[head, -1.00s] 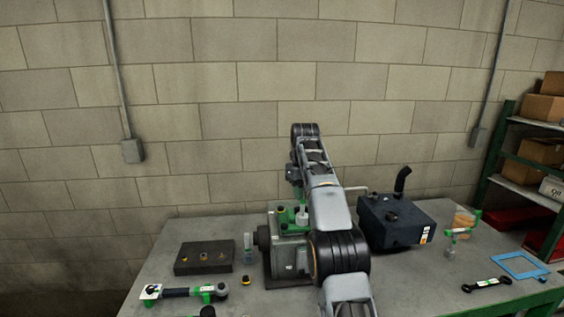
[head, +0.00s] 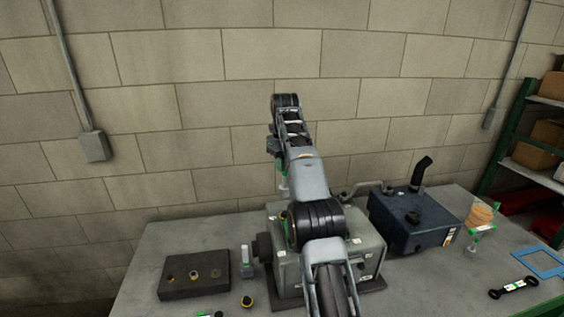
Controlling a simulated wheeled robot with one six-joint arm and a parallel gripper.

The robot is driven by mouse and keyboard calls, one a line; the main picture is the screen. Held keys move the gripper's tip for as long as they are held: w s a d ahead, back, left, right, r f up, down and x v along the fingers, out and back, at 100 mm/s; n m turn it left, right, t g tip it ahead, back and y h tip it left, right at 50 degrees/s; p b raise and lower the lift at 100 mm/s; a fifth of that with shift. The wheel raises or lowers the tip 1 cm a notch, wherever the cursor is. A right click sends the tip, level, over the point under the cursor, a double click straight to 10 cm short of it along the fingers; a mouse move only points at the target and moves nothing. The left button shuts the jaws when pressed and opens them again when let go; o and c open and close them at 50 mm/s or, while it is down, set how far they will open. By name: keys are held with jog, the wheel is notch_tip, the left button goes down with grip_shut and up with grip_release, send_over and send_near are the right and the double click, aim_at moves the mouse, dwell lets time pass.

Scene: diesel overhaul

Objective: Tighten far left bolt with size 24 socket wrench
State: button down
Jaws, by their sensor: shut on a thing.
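The grey engine block (head: 368,246) stands on the bench, partly hidden behind my arm. My gripper (head: 281,172) hangs above its left rear, well clear of the top. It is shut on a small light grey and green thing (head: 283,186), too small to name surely. Single bolts on the engine cannot be made out, and the far left one is not clear. A green piece (head: 205,314) shows at the bottom edge, mostly cut off.
A dark blue tank (head: 412,221) with a black pipe stands right of the engine. A small clear and green item (head: 246,265) stands between block and engine. A black double-ended tool (head: 513,288) and a blue frame (head: 548,262) lie at right. The left rear of the bench is clear.

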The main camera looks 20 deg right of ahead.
aim_at(285, 187)
jog(key=n, duration=0.3)
jog(key=shift+s+d, duration=0.1)
jog(key=shift+s, duration=0.05)
jog(key=n, duration=0.5)
jog(key=shift+f, duration=0.3)
jog(key=n, duration=0.3)
jog(key=shift+f, duration=0.2)
jog(key=n, duration=0.5)
jog(key=shift+f, duration=0.3)
jog(key=n, duration=0.3)
jog(key=shift+f+n, duration=0.25)
jog(key=shift+n, duration=0.15)
jog(key=n, duration=0.5)
jog(key=shift+f, duration=0.35)
jog(key=n, duration=0.4)
jog(key=f+n, duration=0.1)
jog(key=n, duration=0.1)
jog(key=shift+n, duration=0.4)
jog(key=shift+f+b, duration=0.85)
jog(key=shift+f, duration=0.7)
jog(key=shift+f, duration=0.15)
